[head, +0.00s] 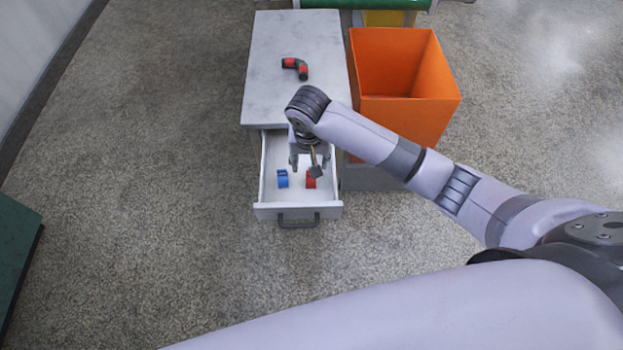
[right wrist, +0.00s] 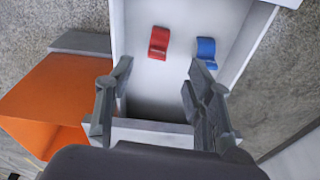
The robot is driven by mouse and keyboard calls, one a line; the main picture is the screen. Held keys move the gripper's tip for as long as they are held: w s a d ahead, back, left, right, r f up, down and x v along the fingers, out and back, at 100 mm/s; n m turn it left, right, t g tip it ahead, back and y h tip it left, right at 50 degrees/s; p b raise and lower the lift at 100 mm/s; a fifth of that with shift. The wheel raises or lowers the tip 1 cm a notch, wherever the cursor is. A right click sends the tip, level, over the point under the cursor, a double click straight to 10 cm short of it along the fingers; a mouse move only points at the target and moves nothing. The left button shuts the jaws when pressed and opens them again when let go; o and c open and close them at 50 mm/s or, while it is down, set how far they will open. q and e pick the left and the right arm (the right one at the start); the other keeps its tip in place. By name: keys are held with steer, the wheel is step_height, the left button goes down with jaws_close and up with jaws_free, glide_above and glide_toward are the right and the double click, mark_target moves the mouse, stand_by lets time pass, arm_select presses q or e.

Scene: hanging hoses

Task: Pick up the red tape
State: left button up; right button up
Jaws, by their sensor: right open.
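The red tape (head: 311,182) lies on the floor of the open white drawer (head: 266,190), to the right of a blue tape (head: 282,179). In the head view my right gripper (head: 309,165) is above the drawer, and a finger partly covers the red tape. In the right wrist view the red tape (right wrist: 158,43) lies beyond the open, empty fingers of my right gripper (right wrist: 158,72), roughly in line with the gap between them. The blue tape (right wrist: 206,50) is beyond the other finger's tip. My left gripper is not in view.
A grey cabinet top (head: 275,60) behind the drawer carries a black-and-red elbow hose piece (head: 297,66). An orange bin (head: 410,110) stands right of the cabinet.

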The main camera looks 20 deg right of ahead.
steer(key=f, duration=0.5)
steer(key=w+f, duration=0.1)
steer(key=f, duration=0.2)
steer(key=shift+d+f+b, duration=0.25)
steer(key=shift+d+b, duration=0.05)
steer(key=shift+d, duration=0.1)
steer(key=shift+c, duration=0.3)
steer(key=c, duration=0.8)
steer(key=shift+r, duration=0.1)
step_height(320, 180, up, 20)
steer(key=shift+f+p, duration=0.1)
steer(key=shift+p, duration=0.75)
steer(key=shift+o, duration=0.7)
